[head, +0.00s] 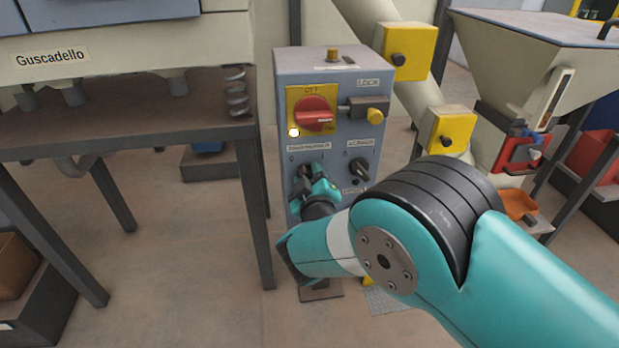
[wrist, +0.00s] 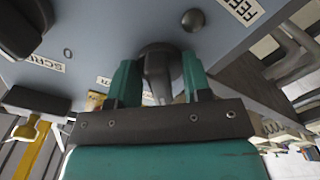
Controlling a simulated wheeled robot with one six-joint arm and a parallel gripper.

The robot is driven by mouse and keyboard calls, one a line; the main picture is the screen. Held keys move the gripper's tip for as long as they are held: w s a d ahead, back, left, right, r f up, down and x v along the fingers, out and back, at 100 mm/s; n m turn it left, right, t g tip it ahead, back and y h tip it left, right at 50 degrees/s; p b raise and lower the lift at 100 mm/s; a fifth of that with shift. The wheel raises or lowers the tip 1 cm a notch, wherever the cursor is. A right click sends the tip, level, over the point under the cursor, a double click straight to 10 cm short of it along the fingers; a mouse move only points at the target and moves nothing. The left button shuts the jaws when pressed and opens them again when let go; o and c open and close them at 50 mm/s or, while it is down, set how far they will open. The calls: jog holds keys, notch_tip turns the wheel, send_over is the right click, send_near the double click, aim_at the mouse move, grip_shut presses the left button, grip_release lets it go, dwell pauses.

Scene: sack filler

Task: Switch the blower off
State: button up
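The grey control box (head: 330,72) stands ahead, with a red rotary switch (head: 314,117) on a yellow plate and two black knobs below. My gripper (head: 318,185) is at the lower-left black knob. In the wrist view its teal fingers (wrist: 161,85) stand on either side of that knob's grip (wrist: 158,75); gaps appear on both sides, so it is open around it. The arm and fingers partly cover this knob in the head view. The label above it is too small to read surely, so I cannot tell whether it is the blower's.
The right black knob (head: 359,168) sits close beside my gripper, under a label that looks like SCREEN. A lock with a yellow knob (head: 376,115) juts out above. A bench (head: 130,126) stands left; a hopper (head: 524,70) stands right.

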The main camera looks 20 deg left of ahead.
jog(key=b+v, duration=1.2)
jog(key=v, duration=0.5)
jog(key=shift+d, duration=0.2)
jog(key=shift+s, duration=0.1)
dwell(1.2)
